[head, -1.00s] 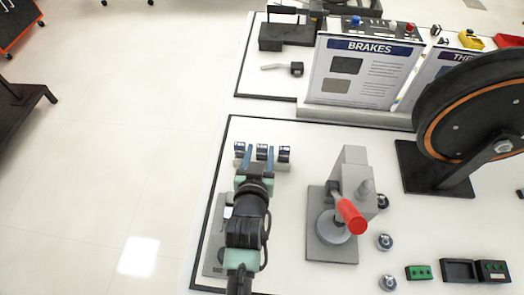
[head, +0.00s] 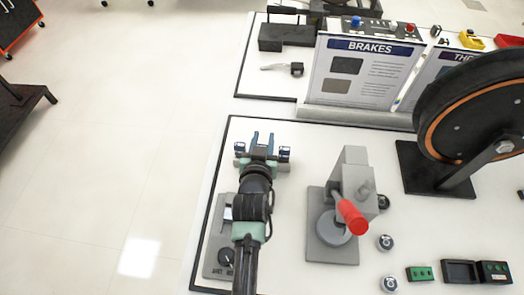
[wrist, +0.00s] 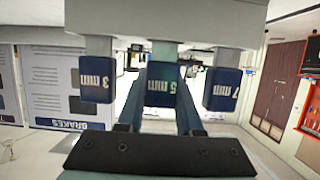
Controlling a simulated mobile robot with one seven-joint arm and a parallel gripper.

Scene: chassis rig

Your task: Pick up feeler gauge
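Three feeler gauges with dark blue label blocks hang in a row from a pale grey holder (head: 282,166). In the wrist view they read 3 mm (wrist: 95,82), 5 mm (wrist: 160,92) and 7 mm (wrist: 222,90). The 3 mm gauge (head: 240,149) and 7 mm gauge (head: 284,153) flank my gripper (head: 263,140) in the head view. Its two blue fingers stand apart on either side of the 5 mm gauge, close to it; contact is not clear. The 5 mm gauge is mostly hidden in the head view.
A grey fixture with a red-handled lever (head: 350,216) stands right of my arm. A large black wheel (head: 475,105) is farther right. The BRAKES panel (head: 362,72) rises behind. A flat grey unit (head: 217,250) lies beside my arm. White table is bare between holder and panel.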

